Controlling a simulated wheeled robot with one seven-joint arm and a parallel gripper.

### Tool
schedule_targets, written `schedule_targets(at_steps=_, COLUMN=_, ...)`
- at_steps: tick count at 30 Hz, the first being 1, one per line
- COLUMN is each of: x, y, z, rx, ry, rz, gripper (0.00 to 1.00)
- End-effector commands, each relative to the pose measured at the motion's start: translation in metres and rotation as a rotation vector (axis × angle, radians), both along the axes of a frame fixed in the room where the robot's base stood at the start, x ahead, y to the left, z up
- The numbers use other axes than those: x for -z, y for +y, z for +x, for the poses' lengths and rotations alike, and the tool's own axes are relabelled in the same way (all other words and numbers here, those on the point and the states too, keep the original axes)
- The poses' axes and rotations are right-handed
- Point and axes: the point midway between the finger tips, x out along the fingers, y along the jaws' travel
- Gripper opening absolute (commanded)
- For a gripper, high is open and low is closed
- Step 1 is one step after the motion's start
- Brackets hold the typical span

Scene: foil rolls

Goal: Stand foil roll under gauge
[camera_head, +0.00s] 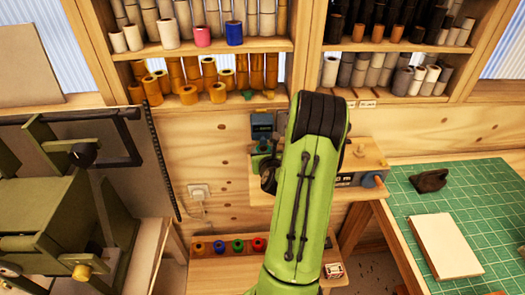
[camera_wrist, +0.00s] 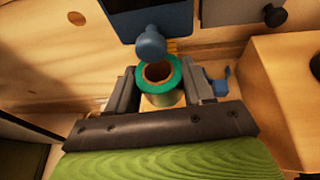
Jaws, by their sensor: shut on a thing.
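In the wrist view a foil roll with a green outer layer and brown core (camera_wrist: 161,95) stands roughly upright between the two grey jaws. My gripper (camera_wrist: 160,88) is shut on it, one jaw at each side. The blue gauge (camera_wrist: 160,20) is just beyond, and its rounded blue tip (camera_wrist: 150,45) overlaps the roll's far rim in the picture. I cannot tell the height gap between tip and roll. In the head view the gauge (camera_head: 262,122) shows left of my green arm, which hides much of the gripper area. The roll's lower end is hidden.
A low shelf (camera_head: 215,270) holds several coloured rolls. Shelves of rolls (camera_head: 200,50) stand behind. A green cutting mat (camera_head: 480,205) lies on the right bench; a dark green machine (camera_head: 50,200) is left.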

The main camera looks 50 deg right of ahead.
Motion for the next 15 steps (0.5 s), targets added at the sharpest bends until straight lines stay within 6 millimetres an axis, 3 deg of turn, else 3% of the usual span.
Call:
schedule_targets(at_steps=5, x=-0.001, y=-0.027, z=0.024, rx=0.000, ry=-0.002, rz=0.002, gripper=0.16)
schedule_targets(at_steps=6, x=0.013, y=-0.025, z=0.022, rx=0.002, ry=0.000, rz=0.007, gripper=0.16)
schedule_targets(at_steps=11, x=0.036, y=-0.025, z=0.021, rx=0.001, ry=0.000, rz=0.005, gripper=0.16)
schedule_targets(at_steps=15, x=0.064, y=-0.024, z=0.021, rx=0.003, ry=0.000, rz=0.006, gripper=0.16)
